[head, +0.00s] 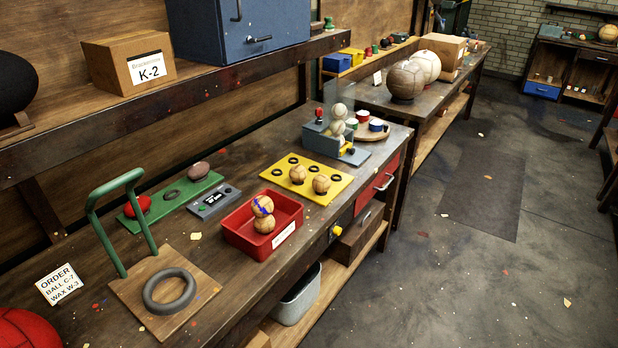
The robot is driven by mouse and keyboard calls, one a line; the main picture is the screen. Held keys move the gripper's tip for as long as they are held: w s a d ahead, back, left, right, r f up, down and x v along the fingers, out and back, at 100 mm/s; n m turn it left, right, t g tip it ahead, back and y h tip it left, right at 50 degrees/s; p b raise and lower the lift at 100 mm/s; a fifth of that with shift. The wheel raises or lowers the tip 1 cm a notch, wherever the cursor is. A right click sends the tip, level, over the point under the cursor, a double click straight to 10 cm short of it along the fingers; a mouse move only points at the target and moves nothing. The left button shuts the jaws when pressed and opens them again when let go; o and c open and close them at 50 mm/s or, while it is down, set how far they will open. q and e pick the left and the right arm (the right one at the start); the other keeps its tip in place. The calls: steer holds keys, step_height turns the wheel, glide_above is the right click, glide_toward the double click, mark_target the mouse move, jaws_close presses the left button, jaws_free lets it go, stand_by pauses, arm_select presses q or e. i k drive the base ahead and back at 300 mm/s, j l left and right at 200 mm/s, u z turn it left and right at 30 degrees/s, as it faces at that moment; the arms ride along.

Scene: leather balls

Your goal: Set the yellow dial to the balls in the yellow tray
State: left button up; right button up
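The yellow tray (318,195) is a flat yellow board with several dark rings, lying on the near workbench. Two tan leather balls, one on the left (297,174) and one on the right (321,184), sit on it; other rings are empty. A small yellow knob, apparently the yellow dial (337,231), sticks out of a dark panel on the bench front, below and right of the tray. Its markings and setting are too small to read. Neither of my grippers is in view.
A red tray (243,242) holds two balls, one with blue marks. A grey rack with stacked pale balls (338,112) stands behind the yellow tray. A green-handled wooden board (140,290) and an order card (61,284) are at left. The floor at right is open.

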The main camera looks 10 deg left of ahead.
mark_target(337, 230)
steer(key=i+l+u, duration=0.15)
steer(key=l, duration=0.5)
steer(key=i+l+u, duration=0.2)
steer(key=i+l, duration=0.15)
steer(key=l, duration=0.3)
steer(key=i+l+u, duration=0.15)
steer(key=l, duration=0.55)
steer(key=i+l+u, duration=0.15)
steer(key=l, duration=0.55)
steer(key=i+l+u, duration=0.2)
steer(key=l, duration=0.55)
steer(key=l+u, duration=0.15)
steer(key=l, duration=0.55)
